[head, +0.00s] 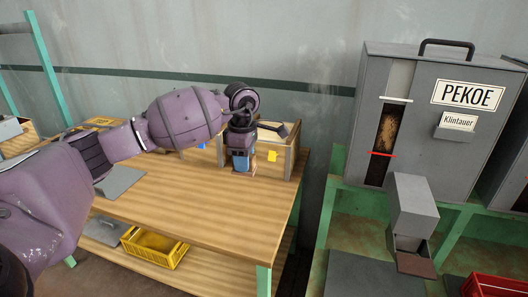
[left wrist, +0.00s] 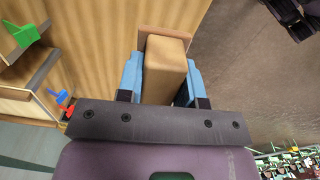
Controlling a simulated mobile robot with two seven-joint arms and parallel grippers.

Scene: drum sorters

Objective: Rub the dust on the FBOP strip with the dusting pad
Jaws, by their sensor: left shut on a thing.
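My left gripper (head: 241,163) hangs over the right end of the wooden table in the head view, beside an open wooden box. In the left wrist view its blue fingers (left wrist: 160,80) are shut on the sides of a tan block with a brown end plate, which looks like the dusting pad (left wrist: 165,60). Only a sliver of the pad shows under the fingers in the head view. I cannot tell whether it touches anything. I cannot make out the FBOP strip or any dust. My right gripper is not in view.
The wooden box (head: 289,159) carries a yellow tag. The wooden table (head: 190,205) is largely bare, with a yellow crate (head: 154,247) below. At right a grey PEKOE machine (head: 441,120) stands on a green frame, beside a red crate (head: 493,287). A gap separates table and frame.

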